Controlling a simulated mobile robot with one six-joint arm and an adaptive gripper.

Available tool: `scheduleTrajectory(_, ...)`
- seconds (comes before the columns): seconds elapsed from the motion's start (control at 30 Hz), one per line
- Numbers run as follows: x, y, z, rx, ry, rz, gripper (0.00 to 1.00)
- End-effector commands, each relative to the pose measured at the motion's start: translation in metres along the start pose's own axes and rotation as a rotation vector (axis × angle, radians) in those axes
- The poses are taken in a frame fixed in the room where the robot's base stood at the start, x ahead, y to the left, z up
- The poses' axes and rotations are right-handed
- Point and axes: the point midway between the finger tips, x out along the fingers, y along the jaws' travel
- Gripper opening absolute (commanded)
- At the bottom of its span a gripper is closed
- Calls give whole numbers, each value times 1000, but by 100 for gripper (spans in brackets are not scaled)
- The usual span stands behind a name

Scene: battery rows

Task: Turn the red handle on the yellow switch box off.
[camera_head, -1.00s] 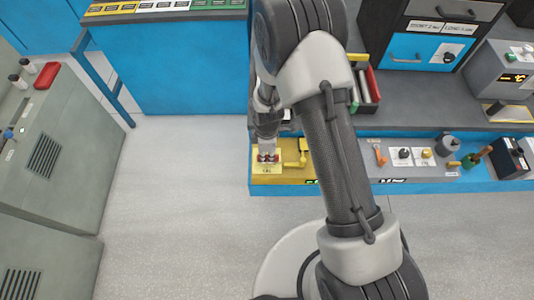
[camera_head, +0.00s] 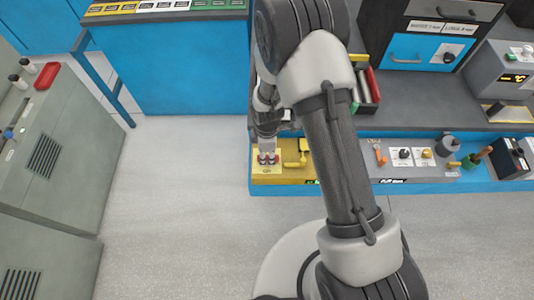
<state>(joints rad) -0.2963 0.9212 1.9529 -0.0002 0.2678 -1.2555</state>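The yellow switch box (camera_head: 280,173) is at the front edge of the blue bench, near the middle of the camera_head view. Red parts (camera_head: 268,158) show on its left side, just below my gripper; they look like the red handle, but its position is too small to read. A yellow lever (camera_head: 302,152) stands on the right part of the box. My gripper (camera_head: 267,147) is over the left part of the box, pointing down, close to the red parts. The fingertips are small and partly merged with the box, so whether they touch or hold anything is unclear.
To the right on the bench are an orange switch (camera_head: 380,156), a panel with knobs (camera_head: 413,155) and a green-handled part (camera_head: 477,155). A grey cabinet (camera_head: 60,150) is at left. The floor before the bench is clear.

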Motion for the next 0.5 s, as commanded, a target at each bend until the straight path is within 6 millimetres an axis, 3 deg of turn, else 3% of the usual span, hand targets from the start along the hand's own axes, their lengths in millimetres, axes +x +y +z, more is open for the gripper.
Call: scheduleTrajectory(0.5, -98, 1, 0, 0, 1, 4, 35)
